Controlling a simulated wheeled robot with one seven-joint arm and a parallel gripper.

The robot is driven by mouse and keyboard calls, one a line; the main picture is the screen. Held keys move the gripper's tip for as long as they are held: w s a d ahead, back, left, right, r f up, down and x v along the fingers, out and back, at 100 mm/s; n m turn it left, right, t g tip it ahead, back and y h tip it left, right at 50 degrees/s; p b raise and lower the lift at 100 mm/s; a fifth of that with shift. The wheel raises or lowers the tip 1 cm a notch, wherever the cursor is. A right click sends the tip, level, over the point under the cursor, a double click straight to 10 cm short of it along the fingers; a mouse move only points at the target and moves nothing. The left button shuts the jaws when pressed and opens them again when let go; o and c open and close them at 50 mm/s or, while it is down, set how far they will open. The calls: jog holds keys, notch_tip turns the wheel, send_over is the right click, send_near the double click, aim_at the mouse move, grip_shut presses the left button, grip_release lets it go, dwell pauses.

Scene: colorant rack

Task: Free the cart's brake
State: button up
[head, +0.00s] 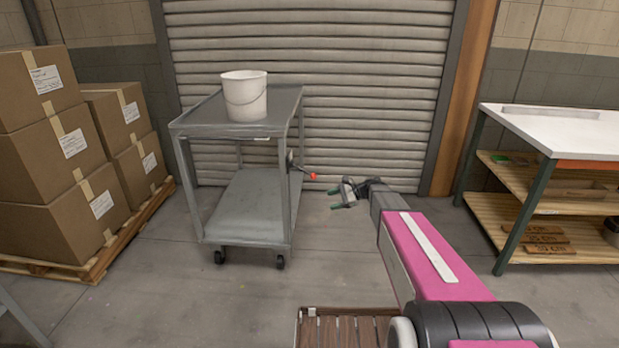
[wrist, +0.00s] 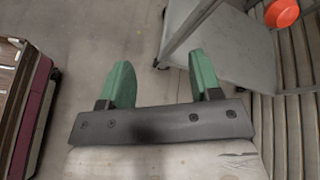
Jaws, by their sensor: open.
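A grey two-shelf cart (head: 247,205) stands on casters in front of the roller shutter, left of centre in the head view. A dark lever with a red knob (head: 312,176) sticks out from the cart's right side. In the wrist view the knob (wrist: 282,13) is orange-red at the top right, and part of the cart (wrist: 235,50) shows beside it. My gripper (head: 338,194) is to the right of the knob, apart from it. Its green fingers (wrist: 160,80) are spread, with only floor between them. The brake mechanism behind the lever is too small to make out.
A white bucket (head: 244,96) stands on the cart's top shelf. Boxes (head: 52,150) are stacked on a pallet (head: 118,240) at the left. A workbench (head: 560,125) stands at the right. The floor (head: 225,310) in front of the cart is clear.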

aim_at(315, 177)
jog(key=w+r+m+t+y, duration=0.1)
jog(key=w+r+m+y, duration=0.35)
jog(key=w, duration=0.55)
jog(key=shift+n, duration=0.25)
jog(key=a, duration=0.7)
jog(key=w+a, duration=0.1)
jog(key=a, duration=0.2)
jog(key=shift+w+a, duration=0.1)
jog(key=shift+a, duration=0.15)
grip_shut()
